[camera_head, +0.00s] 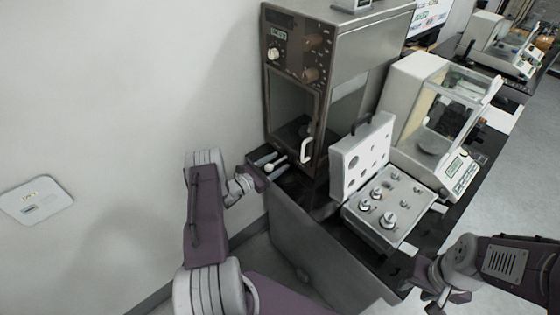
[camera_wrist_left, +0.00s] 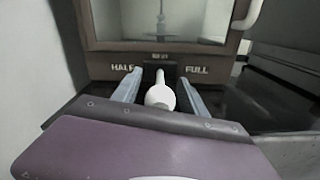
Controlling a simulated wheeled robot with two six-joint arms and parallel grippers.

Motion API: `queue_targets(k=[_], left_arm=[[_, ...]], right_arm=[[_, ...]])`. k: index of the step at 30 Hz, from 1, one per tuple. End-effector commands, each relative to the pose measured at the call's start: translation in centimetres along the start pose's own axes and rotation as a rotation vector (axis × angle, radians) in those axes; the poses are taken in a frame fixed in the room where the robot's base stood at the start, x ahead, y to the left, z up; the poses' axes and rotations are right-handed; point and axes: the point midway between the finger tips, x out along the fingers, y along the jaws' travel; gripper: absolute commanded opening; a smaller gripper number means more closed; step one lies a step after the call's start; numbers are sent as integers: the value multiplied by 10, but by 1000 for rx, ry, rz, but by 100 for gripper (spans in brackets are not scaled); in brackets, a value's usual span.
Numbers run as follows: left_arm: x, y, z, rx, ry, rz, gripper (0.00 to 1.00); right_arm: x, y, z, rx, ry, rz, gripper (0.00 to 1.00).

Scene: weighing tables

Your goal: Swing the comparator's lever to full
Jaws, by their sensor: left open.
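The comparator (camera_head: 346,52) is a tall brown and grey cabinet at the back of the table, with dials and a glass front. In the left wrist view its lower front panel (camera_wrist_left: 105,60) reads HALF on the left and FULL on the right. Its lever (camera_wrist_left: 160,92), with a white round knob, sits between these two words. My left gripper (camera_head: 272,160) is at the cabinet's lower front; its fingers (camera_wrist_left: 158,78) are open, one on each side of the lever. I cannot tell whether they touch it. My right gripper (camera_head: 432,284) is at the lower right, its jaws unclear.
A grey box with knobs and an upright white perforated lid (camera_head: 362,157) stands right of the comparator. A white balance (camera_head: 410,110) with a glass case stands behind it. A wall is at left, with a white plate (camera_head: 38,202).

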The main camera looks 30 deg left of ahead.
Motion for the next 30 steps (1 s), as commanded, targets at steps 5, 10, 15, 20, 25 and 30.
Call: queue_targets(k=[5, 10, 15, 20, 25, 30], left_arm=[[15, 0, 0, -1, 0, 0, 50], [15, 0, 0, -1, 1, 1, 50], [15, 0, 0, -1, 1, 1, 20], [15, 0, 0, -1, 1, 0, 0], [15, 0, 0, -1, 1, 0, 0], [15, 0, 0, -1, 1, 0, 0]], right_arm=[[0, 0, 0, 0, 0, 0, 39], [0, 0, 0, 0, 0, 0, 39], [0, 0, 0, 0, 0, 0, 39], [0, 0, 0, 0, 0, 0, 39], [0, 0, 0, 0, 0, 0, 39], [0, 0, 0, 0, 0, 0, 39]])
